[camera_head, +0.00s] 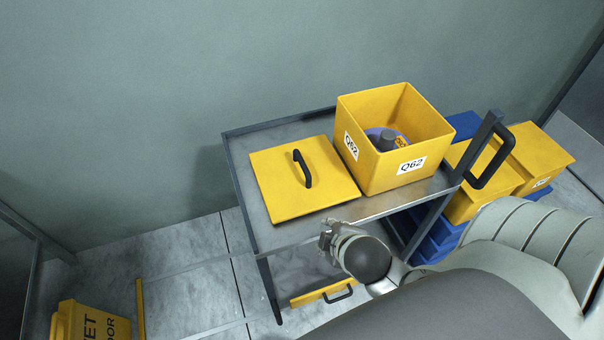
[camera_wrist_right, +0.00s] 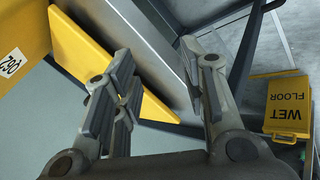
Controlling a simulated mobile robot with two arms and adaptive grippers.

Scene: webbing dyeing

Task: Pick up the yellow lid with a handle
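The yellow lid (camera_head: 281,196) lies flat on the left part of the cart's top, with its black handle (camera_head: 303,168) standing up. In the right wrist view the lid (camera_wrist_right: 88,45) shows partly behind one finger; its handle does not show there. My right gripper (camera_head: 328,238) is at the cart's front edge, nearer to me than the lid and apart from the handle. In the right wrist view its fingers (camera_wrist_right: 157,62) are spread with nothing between them. My left gripper is not in view.
A yellow Q62 box (camera_head: 377,174) with items inside stands right of the lid on the metal cart (camera_head: 251,202). A second handled yellow lid (camera_head: 313,295) is lower down. The cart's black handle (camera_head: 484,171) rises at right. A wet-floor sign (camera_head: 68,322) stands lower left.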

